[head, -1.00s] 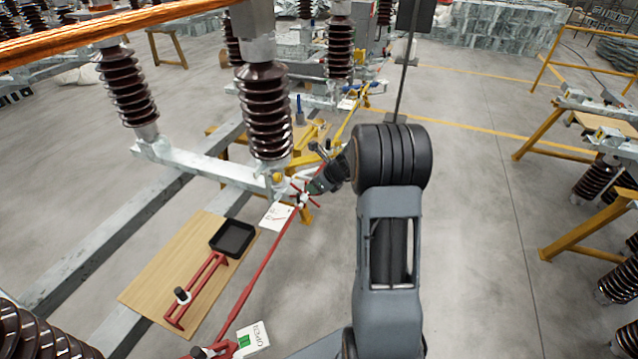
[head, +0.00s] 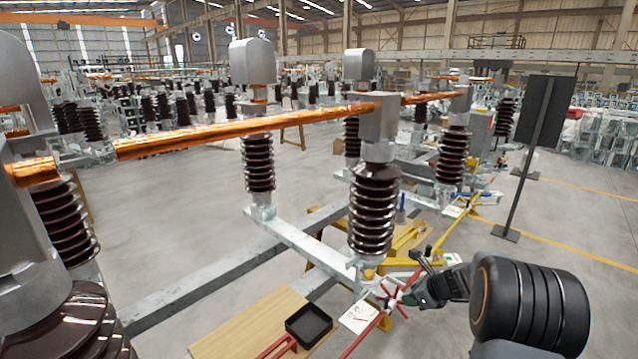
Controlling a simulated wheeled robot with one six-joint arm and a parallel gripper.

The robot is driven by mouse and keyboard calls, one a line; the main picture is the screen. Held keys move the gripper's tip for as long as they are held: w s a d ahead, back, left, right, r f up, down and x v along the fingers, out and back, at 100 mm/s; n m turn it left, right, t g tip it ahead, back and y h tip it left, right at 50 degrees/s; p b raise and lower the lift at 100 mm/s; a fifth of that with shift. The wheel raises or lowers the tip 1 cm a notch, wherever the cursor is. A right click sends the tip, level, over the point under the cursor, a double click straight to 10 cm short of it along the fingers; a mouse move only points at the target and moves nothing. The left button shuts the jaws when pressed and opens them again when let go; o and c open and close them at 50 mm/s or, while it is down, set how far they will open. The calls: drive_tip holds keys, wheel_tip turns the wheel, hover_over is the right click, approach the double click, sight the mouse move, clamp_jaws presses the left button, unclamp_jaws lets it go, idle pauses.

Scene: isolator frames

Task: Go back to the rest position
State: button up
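My gripper (head: 388,300) is at the lower right, at the end of my dark arm. It is beside the red spoked handle (head: 391,292) on the isolator frame, and I cannot tell whether it touches it. Its fingers are too small and dark to read as open or shut. A white label card (head: 360,316) is just left of the handle. No marked rest position shows.
Brown ribbed insulators (head: 374,212) stand on a pale steel beam (head: 300,243) with copper bars (head: 250,128) above. A wooden board (head: 235,333) bears a black tray (head: 309,325). A dark panel on a pole (head: 540,125) stands at right. Open floor (head: 570,290) lies right of the frame.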

drive_tip(key=s+a+r+n+h, duration=0.1)
drive_tip(key=s+a+r+n, duration=0.3)
drive_tip(key=s+n, duration=0.4)
drive_tip(key=s+a+r+n+g+h, duration=0.1)
drive_tip(key=s+a+r+n, duration=0.3)
drive_tip(key=s+n, duration=0.4)
drive_tip(key=s+a+r+n+g+h, duration=0.1)
drive_tip(key=s+a+r+n, duration=0.3)
drive_tip(key=n, duration=0.7)
drive_tip(key=s+a+h, duration=0.1)
drive_tip(key=s+a, duration=0.1)
drive_tip(key=s, duration=0.2)
drive_tip(key=shift+s+r+n, duration=0.3)
drive_tip(key=shift+r+n, duration=0.1)
